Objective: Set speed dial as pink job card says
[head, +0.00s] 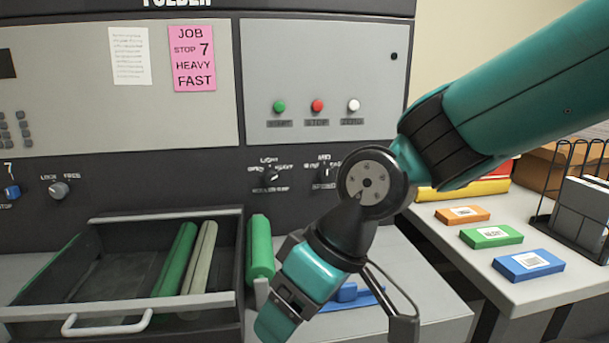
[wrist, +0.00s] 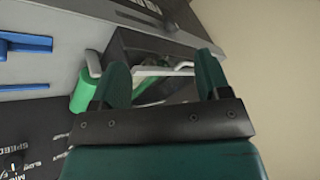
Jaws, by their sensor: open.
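The pink job card (head: 194,58) is on the upper grey panel in the head view and reads JOB, STOP 7, HEAVY, FAST. Printed speed labels show at the lower left edge of the wrist view. My gripper (head: 274,322) hangs below and in front of the dial, over the front of the machine. In the wrist view its two teal fingers (wrist: 162,80) are apart with nothing between them.
The roller gap dial (head: 272,175) is left of the speed dial. A blue stop dial (head: 12,191) and lock knob (head: 59,190) are farther left. An open drawer (head: 163,301) holds rollers; a green roller (head: 260,248) stands beside it. Coloured boxes (head: 490,236) lie on the right table.

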